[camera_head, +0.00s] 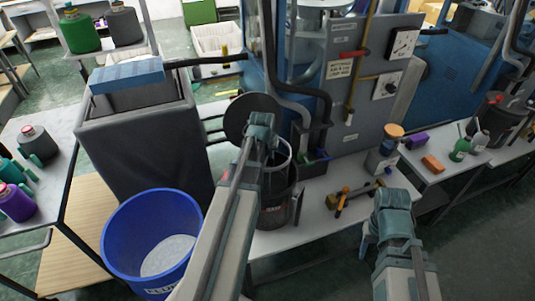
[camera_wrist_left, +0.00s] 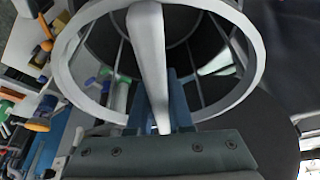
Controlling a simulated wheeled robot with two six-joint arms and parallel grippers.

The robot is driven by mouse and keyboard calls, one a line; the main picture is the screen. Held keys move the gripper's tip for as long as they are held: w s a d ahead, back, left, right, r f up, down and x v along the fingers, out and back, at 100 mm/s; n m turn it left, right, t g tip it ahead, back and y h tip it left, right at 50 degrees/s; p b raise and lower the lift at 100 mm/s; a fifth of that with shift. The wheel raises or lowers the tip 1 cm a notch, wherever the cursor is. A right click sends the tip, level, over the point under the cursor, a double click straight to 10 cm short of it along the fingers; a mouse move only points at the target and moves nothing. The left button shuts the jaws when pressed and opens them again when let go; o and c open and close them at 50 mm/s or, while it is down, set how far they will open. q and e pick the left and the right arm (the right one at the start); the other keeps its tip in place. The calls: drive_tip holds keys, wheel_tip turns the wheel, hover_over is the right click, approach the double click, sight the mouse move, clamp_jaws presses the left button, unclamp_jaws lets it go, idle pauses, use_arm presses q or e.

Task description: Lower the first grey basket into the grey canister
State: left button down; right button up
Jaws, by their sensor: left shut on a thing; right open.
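The first grey basket (camera_head: 288,152) shows as a pale ring and bars above the canister's mouth. My left gripper (camera_head: 272,140) is shut on the basket. In the left wrist view the basket's rim (camera_wrist_left: 258,60) and the pale bar across it fill the top, with my left gripper (camera_wrist_left: 160,118) at the bar. How far the basket's bottom reaches into the canister is hidden. My right gripper (camera_head: 370,238) is open, right of the canister.
A dark round disc (camera_head: 248,113) stands behind the canister. A grey panel with gauges (camera_head: 385,85) and hoses rises behind. A yellow-handled tool (camera_head: 352,194) lies right on the bench. A blue bucket (camera_head: 150,243) and a big grey bin (camera_head: 150,150) stand left.

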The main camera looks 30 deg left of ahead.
use_arm(q)
drive_tip(key=shift+f+b, duration=6.4)
drive_tip(key=shift+f, duration=0.4)
drive_tip(key=shift+c, duration=0.7)
unclamp_jaws()
drive_tip(key=shift+r, duration=0.15)
wheel_tip(320, 180, up, 9)
drive_tip(key=p, duration=0.9)
